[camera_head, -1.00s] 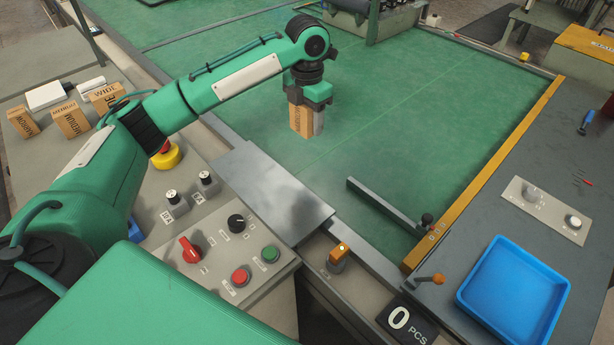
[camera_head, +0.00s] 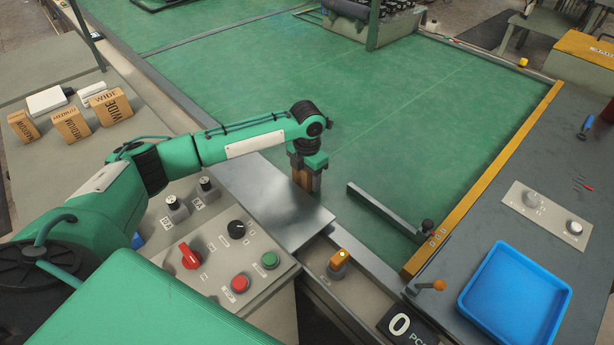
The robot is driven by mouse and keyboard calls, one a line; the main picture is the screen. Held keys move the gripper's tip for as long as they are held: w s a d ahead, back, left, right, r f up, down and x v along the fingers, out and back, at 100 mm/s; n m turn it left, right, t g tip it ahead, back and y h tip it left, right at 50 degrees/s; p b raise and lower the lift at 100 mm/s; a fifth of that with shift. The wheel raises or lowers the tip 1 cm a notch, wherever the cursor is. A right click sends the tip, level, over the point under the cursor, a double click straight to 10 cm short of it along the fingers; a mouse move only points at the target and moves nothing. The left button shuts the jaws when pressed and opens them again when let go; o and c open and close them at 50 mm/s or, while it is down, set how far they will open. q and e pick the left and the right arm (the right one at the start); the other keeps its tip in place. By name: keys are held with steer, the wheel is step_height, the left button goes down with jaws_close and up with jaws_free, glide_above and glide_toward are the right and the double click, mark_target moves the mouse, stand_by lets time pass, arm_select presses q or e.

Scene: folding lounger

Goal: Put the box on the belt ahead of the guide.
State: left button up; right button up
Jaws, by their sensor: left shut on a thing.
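My left gripper (camera_head: 308,178) points down and is shut on a small brown box (camera_head: 303,179), held upright. The box is at the right edge of the metal plate (camera_head: 268,205), where the plate meets the green belt (camera_head: 420,110). I cannot tell whether its bottom touches the plate. The fingers hide part of the box. The guide (camera_head: 385,209), a dark grey bar, stands over the near part of the belt, to the right of the box and apart from it. My right gripper is not in view.
Several labelled boxes (camera_head: 72,125) stand on the left table. A control panel (camera_head: 225,250) with knobs and buttons is in front. An orange rail (camera_head: 490,180) edges the belt on the right. A blue tray (camera_head: 515,290) and a counter reading 0 (camera_head: 397,323) are at the right. The belt's middle is clear.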

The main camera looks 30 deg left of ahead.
arm_select(q)
steer(key=shift+f, duration=0.2)
steer(key=o, duration=1.1)
step_height(320, 180, up, 12)
steer(key=shift+f, duration=0.15)
steer(key=shift+r, duration=0.3)
